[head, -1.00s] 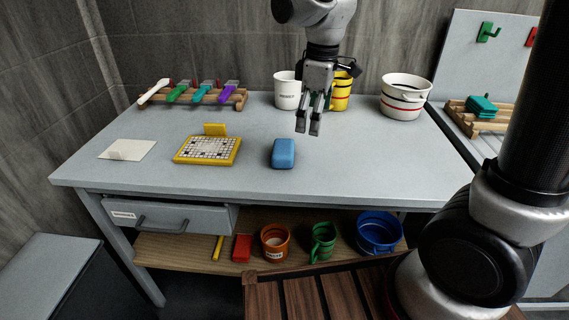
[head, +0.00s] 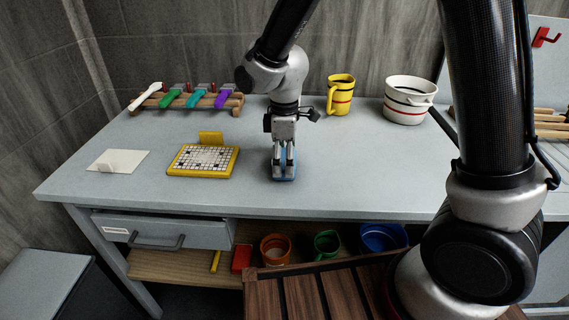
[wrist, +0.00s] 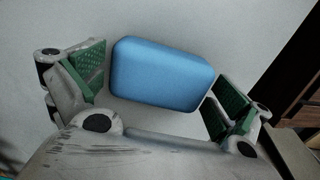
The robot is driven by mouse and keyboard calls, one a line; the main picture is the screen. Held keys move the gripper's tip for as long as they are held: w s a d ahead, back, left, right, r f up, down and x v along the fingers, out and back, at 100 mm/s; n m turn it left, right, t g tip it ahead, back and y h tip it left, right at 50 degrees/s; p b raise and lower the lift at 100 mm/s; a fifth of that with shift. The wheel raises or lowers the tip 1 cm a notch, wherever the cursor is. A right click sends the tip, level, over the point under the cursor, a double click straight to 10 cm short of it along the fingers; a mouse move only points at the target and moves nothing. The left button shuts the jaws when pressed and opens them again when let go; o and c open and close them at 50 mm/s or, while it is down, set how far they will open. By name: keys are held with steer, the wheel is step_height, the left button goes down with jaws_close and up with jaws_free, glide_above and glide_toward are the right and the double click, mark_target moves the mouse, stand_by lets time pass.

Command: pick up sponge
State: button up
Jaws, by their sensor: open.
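The blue sponge (wrist: 160,75) lies on the grey worktable, between the two green-padded fingers of my gripper (wrist: 157,92) in the wrist view. The fingers are open, with a gap on both sides of the sponge. In the head view my gripper (head: 284,165) points down over the sponge (head: 285,178) and hides most of it; only its blue edges show around the fingers. I cannot tell the exact height of the fingertips above the tabletop.
On the worktable (head: 340,195), a yellow-framed mosaic panel (head: 203,160) and a white card (head: 118,161) lie to the left. A rack of coloured-handled tools (head: 190,98) stands behind. A yellow mug (head: 340,95) and a white pot (head: 408,101) stand at the back right.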

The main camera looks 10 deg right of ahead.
steer(key=c, duration=0.6)
steer(key=shift+r, duration=0.1)
step_height(320, 180, up, 10)
steer(key=shift+f, duration=0.1)
steer(key=o, duration=0.3)
steer(key=shift+d, duration=0.1)
steer(key=c, duration=0.4)
